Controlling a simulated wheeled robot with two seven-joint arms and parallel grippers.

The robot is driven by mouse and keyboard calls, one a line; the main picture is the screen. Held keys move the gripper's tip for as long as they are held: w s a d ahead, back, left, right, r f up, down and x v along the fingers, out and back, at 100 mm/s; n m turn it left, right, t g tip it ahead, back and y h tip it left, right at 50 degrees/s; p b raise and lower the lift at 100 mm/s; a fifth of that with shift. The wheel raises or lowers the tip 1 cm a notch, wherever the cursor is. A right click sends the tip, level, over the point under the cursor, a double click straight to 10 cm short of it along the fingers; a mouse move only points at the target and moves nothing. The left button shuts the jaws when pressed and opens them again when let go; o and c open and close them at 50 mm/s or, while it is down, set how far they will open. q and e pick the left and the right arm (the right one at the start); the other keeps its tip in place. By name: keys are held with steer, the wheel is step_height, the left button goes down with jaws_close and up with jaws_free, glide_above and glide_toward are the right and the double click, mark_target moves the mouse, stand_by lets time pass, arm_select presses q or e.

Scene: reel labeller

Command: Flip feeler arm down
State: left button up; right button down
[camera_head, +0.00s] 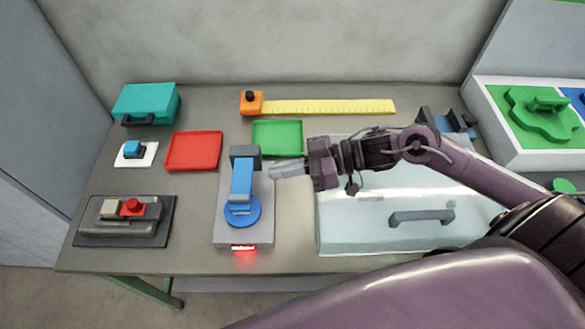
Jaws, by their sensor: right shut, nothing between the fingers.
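The reel labeller (262,228) is a grey base on the table. A blue arm (242,180), which looks like the feeler arm, runs from a dark grey block (245,152) at its back to a blue disc (242,214) near its front. Whether the arm touches the disc I cannot tell. A red light (243,248) glows on the front edge. My right gripper (274,171) is shut and empty, just right of the blue arm's upper part, pointing left. A small gap seems to lie between them. My left gripper is not in view.
A glass-like box (345,238) with a handle stands on the right, under my right arm. Red (193,150) and green (277,138) trays lie behind the labeller. A device with a red knob (131,207) sits front left. A yellow ruler (330,106) lies at the back.

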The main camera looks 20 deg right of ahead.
steer(key=shift+v, duration=0.9)
steer(key=shift+s, duration=0.15)
